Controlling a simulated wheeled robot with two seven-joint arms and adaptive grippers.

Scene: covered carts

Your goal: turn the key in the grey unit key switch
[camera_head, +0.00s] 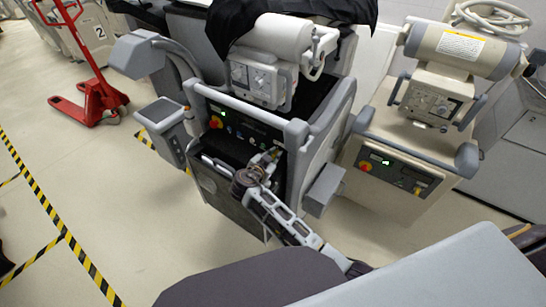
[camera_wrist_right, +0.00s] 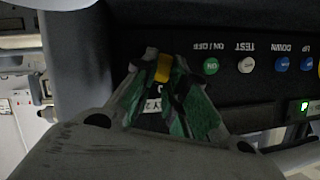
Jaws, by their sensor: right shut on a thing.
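The grey unit (camera_head: 298,132) stands in the middle of the head view, with a dark control panel across its front. My right gripper (camera_head: 272,156) reaches up to the right part of this panel. In the right wrist view its green-padded fingers (camera_wrist_right: 163,80) close in on a small yellow piece (camera_wrist_right: 163,68), which looks like the key. The fingers are shut on it at the panel. The key switch itself is hidden behind the fingertips, and a partly covered white label (camera_wrist_right: 152,108) shows between them. The key's turn angle cannot be told. My left gripper is not in view.
Beside the fingers are a green ON/OFF button (camera_wrist_right: 211,66), a white TEST button (camera_wrist_right: 246,65) and a blue DOWN button (camera_wrist_right: 282,64). A red-and-yellow knob (camera_head: 216,122) is at the panel's left. A beige unit (camera_head: 395,205) stands close on the right. Open floor lies left.

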